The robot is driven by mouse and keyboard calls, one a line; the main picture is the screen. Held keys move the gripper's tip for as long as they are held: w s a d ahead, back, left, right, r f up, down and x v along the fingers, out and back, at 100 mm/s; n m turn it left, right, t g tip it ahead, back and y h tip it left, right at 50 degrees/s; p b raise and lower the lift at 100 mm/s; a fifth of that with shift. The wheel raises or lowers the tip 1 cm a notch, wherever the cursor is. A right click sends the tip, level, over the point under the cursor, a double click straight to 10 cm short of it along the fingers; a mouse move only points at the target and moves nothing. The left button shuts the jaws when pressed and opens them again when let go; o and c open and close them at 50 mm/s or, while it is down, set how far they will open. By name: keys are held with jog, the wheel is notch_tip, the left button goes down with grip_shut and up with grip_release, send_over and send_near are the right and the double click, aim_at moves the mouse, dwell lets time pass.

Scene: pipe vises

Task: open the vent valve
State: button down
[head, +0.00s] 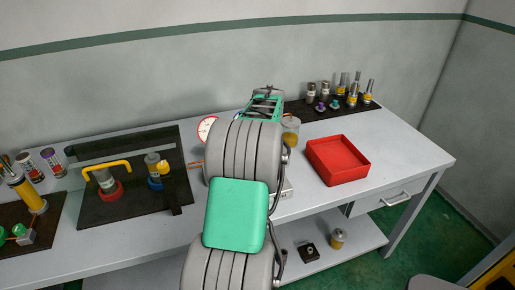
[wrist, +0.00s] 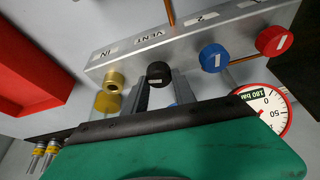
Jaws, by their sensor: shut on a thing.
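The valve block (wrist: 180,45) is a grey metal bar, seen upside down in the wrist view, with labels IN, VENT, 2 and 1. The black vent valve knob (wrist: 159,72) sits at the VENT label, with a white mark on its face. My gripper (wrist: 160,84) has a finger on either side of this knob and is shut on it. A blue knob (wrist: 214,58) and a red knob (wrist: 273,40) sit to the right, and a brass fitting (wrist: 114,79) to the left. In the head view my arm hides the knobs and fingertips.
A pressure gauge (wrist: 264,106) is close on the right in the wrist view; it also shows in the head view (head: 207,127). A red tray (head: 338,161) and a jar (head: 290,132) stand right of my arm. Tools on a dark mat (head: 130,205) lie left.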

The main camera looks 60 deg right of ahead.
jog(key=shift+d+r+n+t+y, duration=0.1)
jog(key=shift+n+t+y, duration=0.25)
jog(key=shift+n, duration=0.75)
jog(key=c, duration=1)
grip_release()
jog(key=v, duration=0.7)
jog(key=shift+s+r, duration=0.2)
jog(key=shift+r, duration=0.1)
